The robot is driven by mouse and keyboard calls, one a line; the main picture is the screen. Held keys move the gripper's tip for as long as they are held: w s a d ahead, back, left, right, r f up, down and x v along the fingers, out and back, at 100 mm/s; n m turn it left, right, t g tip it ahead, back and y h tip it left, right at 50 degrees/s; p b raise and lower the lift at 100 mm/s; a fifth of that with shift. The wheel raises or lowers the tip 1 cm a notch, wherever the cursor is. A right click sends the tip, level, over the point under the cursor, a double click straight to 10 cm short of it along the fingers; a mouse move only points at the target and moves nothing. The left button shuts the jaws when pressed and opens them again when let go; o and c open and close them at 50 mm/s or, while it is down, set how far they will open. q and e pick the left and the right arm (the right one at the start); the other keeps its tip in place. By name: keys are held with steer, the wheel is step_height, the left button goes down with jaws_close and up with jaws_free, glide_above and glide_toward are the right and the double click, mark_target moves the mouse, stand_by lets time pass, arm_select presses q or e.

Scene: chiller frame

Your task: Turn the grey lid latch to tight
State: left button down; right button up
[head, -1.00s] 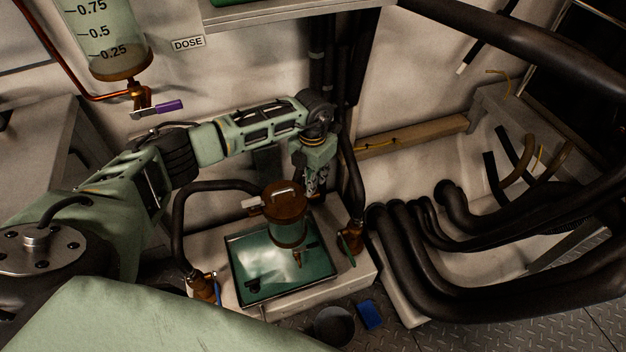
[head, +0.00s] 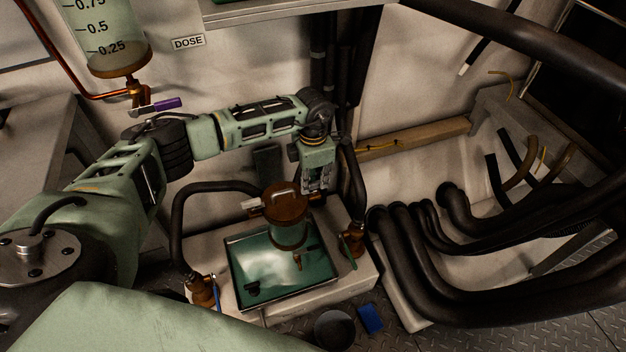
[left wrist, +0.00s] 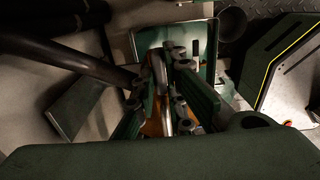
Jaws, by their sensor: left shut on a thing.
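The strainer-like pot (head: 289,236) has a brown copper-coloured lid (head: 285,208) with a pale bar handle (head: 283,193) on top. It stands over a green tray (head: 240,283). My left gripper (head: 311,186) points down at the lid's right rear edge and is shut on the grey lid latch there. The fingers hide most of the latch, so I cannot read its angle. In the left wrist view my left gripper (left wrist: 168,90) has its fingers close together above the copper-coloured lid (left wrist: 155,122). My right gripper is not in view.
Black hoses rise on both sides of the tray, with brass valves at left (head: 202,290) and right (head: 352,243). Thick black pipes (head: 450,225) fill the right. A blue block (head: 370,318) and a dark round cup (head: 334,328) are at the front. A dosing cylinder (head: 105,40) hangs upper left.

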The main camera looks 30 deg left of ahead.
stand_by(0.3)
arm_select(q)
steer(key=c, duration=1.8)
jaws_free()
